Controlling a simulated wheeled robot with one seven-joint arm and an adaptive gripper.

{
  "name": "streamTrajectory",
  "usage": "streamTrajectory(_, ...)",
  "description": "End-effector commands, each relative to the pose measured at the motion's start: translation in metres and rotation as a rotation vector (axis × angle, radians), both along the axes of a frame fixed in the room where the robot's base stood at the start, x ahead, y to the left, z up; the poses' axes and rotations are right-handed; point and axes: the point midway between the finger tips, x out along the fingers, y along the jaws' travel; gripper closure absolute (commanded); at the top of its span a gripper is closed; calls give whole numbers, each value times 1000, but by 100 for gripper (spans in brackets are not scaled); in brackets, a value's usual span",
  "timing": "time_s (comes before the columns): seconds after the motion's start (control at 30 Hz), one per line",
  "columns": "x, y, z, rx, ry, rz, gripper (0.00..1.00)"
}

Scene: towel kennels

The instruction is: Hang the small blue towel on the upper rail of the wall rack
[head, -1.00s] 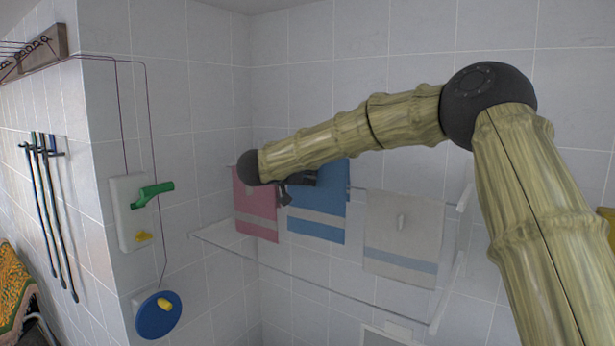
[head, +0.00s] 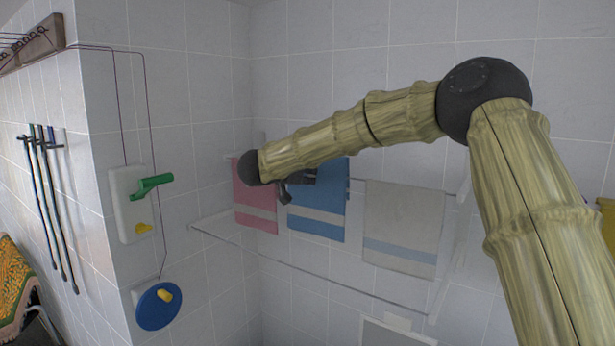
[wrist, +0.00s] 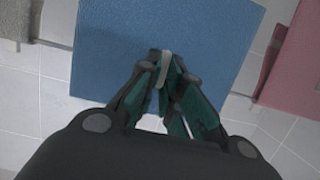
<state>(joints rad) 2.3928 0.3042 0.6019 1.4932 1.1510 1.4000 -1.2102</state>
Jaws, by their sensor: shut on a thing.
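The small blue towel (head: 318,222), with a paler band, hangs flat in front of the tiled wall, between the pink and grey towels. My gripper (head: 299,182) is at its upper part, partly hidden behind my arm. In the wrist view, my gripper (wrist: 165,78) is shut on a small pale tab (wrist: 164,68) at the blue towel (wrist: 150,30). The upper rail (head: 450,193) of the wall rack runs behind the blue towel and shows on both sides of it in the wrist view (wrist: 52,45). I cannot tell whether the towel rests on the rail.
A pink towel (head: 255,207) hangs left of the blue one and a grey towel (head: 402,228) right. The lower rail (head: 300,277) is bare. On the left wall are a white panel with a green handle (head: 152,186) and a blue disc (head: 158,307).

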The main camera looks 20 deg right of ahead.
Motion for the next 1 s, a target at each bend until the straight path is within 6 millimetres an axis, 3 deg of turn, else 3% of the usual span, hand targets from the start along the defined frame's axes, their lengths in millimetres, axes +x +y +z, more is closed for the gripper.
streamTrajectory(0.53, 1, -2, -23, -1, 1, 0, 100)
streamTrajectory(1.0, 2, -2, -25, 0, 0, 0, 100)
